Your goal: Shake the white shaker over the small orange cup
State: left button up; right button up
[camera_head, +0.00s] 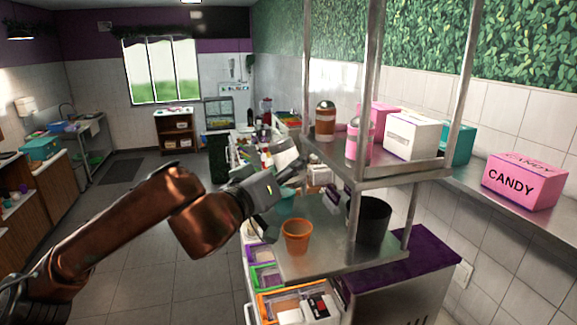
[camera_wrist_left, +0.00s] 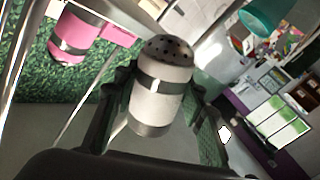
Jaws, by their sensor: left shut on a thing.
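The white shaker (camera_wrist_left: 160,92), with grey bands and a dark domed lid full of holes, sits between the fingers of my left gripper (camera_wrist_left: 152,120) in the left wrist view. That gripper is shut on it. In the head view my left gripper (camera_head: 298,178) is above the lower shelf, with a white shape, likely the shaker (camera_head: 319,174), at its tip. The small orange cup (camera_head: 297,236) stands upright on the lower shelf, below the gripper and apart from it. What is inside the cup is too dark to tell. My right gripper is not in view.
A teal cup (camera_head: 285,203) stands behind the orange cup, and a black container (camera_head: 371,222) stands to its right. The upper shelf (camera_head: 400,174) holds a brown shaker (camera_head: 325,122), a pink shaker (camera_head: 352,143) and boxes. Metal posts (camera_head: 356,205) rise between the shelves.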

aim_at(288, 184)
pick_arm(q)
jog(key=shift+f+b, duration=1.6)
jog(key=shift+f, duration=0.25)
jog(key=shift+s+r+p, duration=0.2)
jog(key=shift+r+p, duration=2.1)
jog(key=shift+r, duration=1.4)
jog(key=shift+f, duration=0.15)
notch_tip(288, 184, down, 8)
jog(key=b, duration=0.7)
